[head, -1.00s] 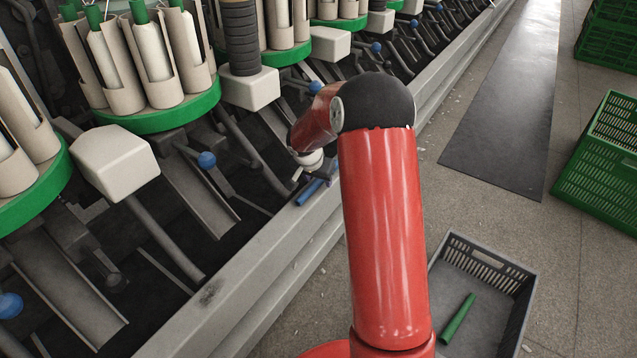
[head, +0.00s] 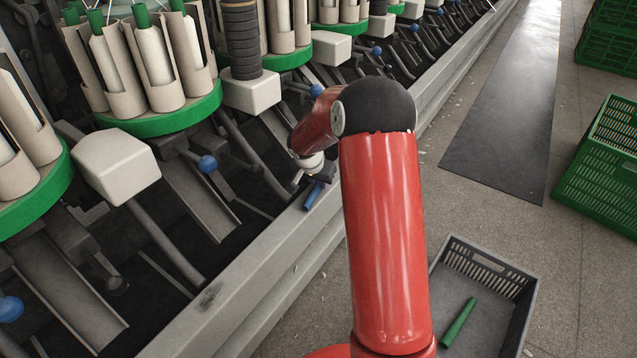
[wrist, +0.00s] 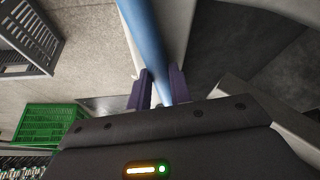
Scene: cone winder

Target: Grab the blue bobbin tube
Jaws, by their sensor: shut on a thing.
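The blue bobbin tube (head: 313,196) shows at the machine's front ledge, just below my gripper (head: 308,184) in the head view. In the wrist view the blue tube (wrist: 148,40) runs from the top edge down between the two fingers of my gripper (wrist: 157,88). The fingers are shut on the tube near its visible lower end. The arm hides part of the ledge beyond it. I cannot tell how far the tube is clear of the ledge.
The grey ledge (head: 258,262) runs along the winder. A grey crate (head: 525,315) with a green tube (head: 458,322) stands on the floor at lower right. A green crate (head: 608,165) stands at right. A dark mat (head: 505,110) lies on open floor.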

